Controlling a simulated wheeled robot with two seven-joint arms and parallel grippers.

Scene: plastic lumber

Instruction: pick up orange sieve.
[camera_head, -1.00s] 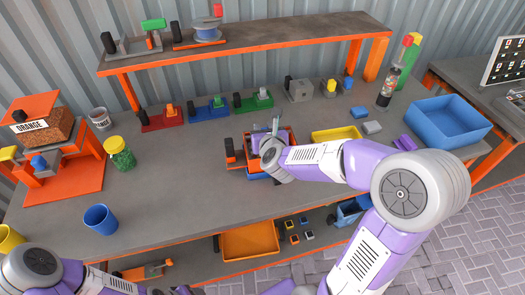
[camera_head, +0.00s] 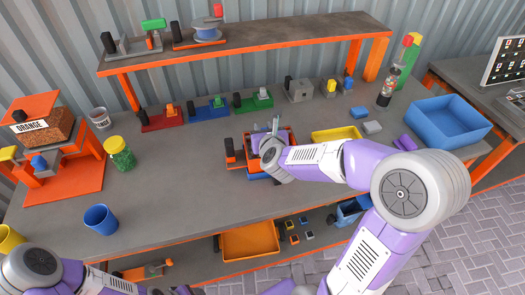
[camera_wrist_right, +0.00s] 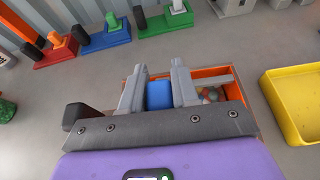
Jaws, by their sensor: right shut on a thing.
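My right gripper (camera_head: 276,126) reaches down at the middle of the table. In the right wrist view its two grey fingers (camera_wrist_right: 157,84) stand on either side of a blue block (camera_wrist_right: 159,95), shut on it. This block looks like the knob of the orange sieve (camera_head: 235,160), which has a black upright handle (camera_head: 229,147) at its left. My arm and hand hide much of the sieve. An orange-walled box (camera_wrist_right: 233,88) with coloured pieces inside lies just beyond the fingers. The left arm enters at the lower left; its gripper is out of frame.
Red (camera_head: 162,120), blue (camera_head: 207,110) and green (camera_head: 252,102) pieces with black handles stand behind the gripper. A yellow tray (camera_head: 336,134) and a large blue bin (camera_head: 447,122) are to the right.

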